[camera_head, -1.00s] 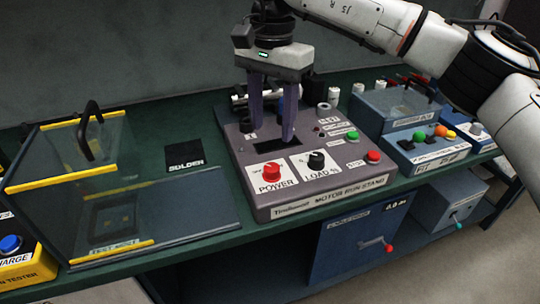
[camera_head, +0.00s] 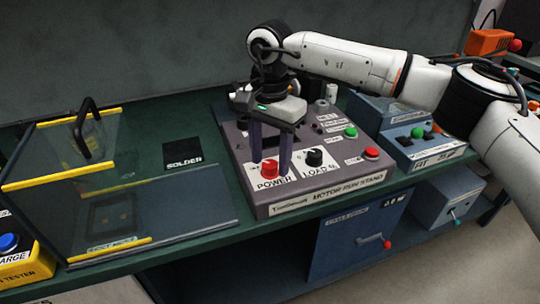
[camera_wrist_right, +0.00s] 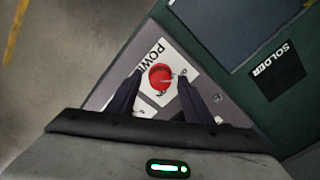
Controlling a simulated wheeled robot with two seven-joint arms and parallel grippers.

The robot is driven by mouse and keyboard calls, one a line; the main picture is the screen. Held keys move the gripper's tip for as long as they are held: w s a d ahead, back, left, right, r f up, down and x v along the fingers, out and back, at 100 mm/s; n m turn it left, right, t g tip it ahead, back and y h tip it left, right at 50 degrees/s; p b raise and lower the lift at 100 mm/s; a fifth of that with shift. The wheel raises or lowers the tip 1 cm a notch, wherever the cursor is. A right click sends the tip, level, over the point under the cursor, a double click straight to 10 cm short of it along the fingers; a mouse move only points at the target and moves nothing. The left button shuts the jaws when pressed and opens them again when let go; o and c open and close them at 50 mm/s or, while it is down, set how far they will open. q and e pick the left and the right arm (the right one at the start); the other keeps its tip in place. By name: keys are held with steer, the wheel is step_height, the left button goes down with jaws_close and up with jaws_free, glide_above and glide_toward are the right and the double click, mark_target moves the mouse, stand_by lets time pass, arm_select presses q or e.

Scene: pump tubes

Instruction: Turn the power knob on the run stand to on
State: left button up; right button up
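The motor run stand (camera_head: 330,190) is a grey console on the green bench. Its red power knob (camera_head: 269,168) sits on a white POWER label at the front left of the panel. My right gripper (camera_head: 271,165) points down over the knob with its two dark fingers apart. In the right wrist view the red knob (camera_wrist_right: 160,77) shows between and beyond the two open fingertips (camera_wrist_right: 158,85), with a gap on each side. I cannot tell whether the fingertips are down to the knob's height. My left gripper is not in view.
A black load knob (camera_head: 314,157) stands just right of the power knob. Green (camera_head: 351,132) and red (camera_head: 371,153) buttons are further right. A clear-lidded box with yellow edges (camera_head: 75,180) is at the left. A blue FIT box (camera_head: 420,150) stands right of the stand.

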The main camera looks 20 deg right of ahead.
steer(key=c, duration=1)
steer(key=shift+c, duration=0.2)
steer(key=shift+m, duration=0.3)
steer(key=m, duration=0.2)
steer(key=shift+m, duration=0.3)
steer(key=m, duration=0.5)
steer(key=shift+m+p, duration=0.3)
steer(key=shift+p, duration=0.05)
steer(key=m, duration=0.4)
steer(key=shift+r, duration=0.1)
steer(key=m, duration=0.5)
